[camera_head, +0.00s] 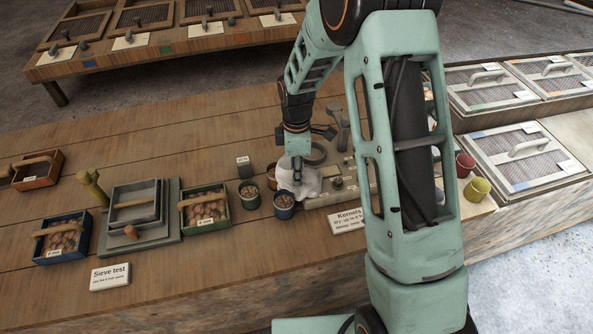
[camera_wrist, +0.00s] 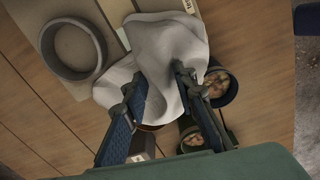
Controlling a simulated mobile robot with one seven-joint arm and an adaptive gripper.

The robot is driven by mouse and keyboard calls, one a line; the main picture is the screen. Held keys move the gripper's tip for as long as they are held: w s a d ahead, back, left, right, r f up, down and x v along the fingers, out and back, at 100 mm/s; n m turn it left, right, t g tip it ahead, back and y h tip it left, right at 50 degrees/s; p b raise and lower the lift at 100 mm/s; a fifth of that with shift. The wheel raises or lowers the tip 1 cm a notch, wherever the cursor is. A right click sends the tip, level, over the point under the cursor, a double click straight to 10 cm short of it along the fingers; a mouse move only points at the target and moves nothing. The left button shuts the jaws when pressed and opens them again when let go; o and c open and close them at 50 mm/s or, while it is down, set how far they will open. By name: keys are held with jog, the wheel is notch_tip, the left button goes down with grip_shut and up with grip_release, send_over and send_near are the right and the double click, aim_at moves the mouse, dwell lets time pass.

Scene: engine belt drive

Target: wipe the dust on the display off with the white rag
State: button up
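The white rag (camera_head: 304,184) is bunched under my gripper (camera_head: 297,162), over the left end of a beige device (camera_head: 348,190). In the wrist view the rag (camera_wrist: 172,45) is pinched between the two fingers of my gripper (camera_wrist: 158,82), and its folds spread out past the fingertips. The beige device (camera_wrist: 108,28) shows partly beside the rag. I cannot make out the display or any dust; the rag and my arm cover part of the device. Whether the rag touches the device is not clear.
A "Kernels" sign (camera_head: 347,219) stands in front.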

grip_shut()
notch_tip(320, 180, up, 12)
jog(key=p, duration=0.7)
jog(key=shift+p, duration=0.4)
notch_tip(320, 180, up, 9)
jog(key=p, duration=0.3)
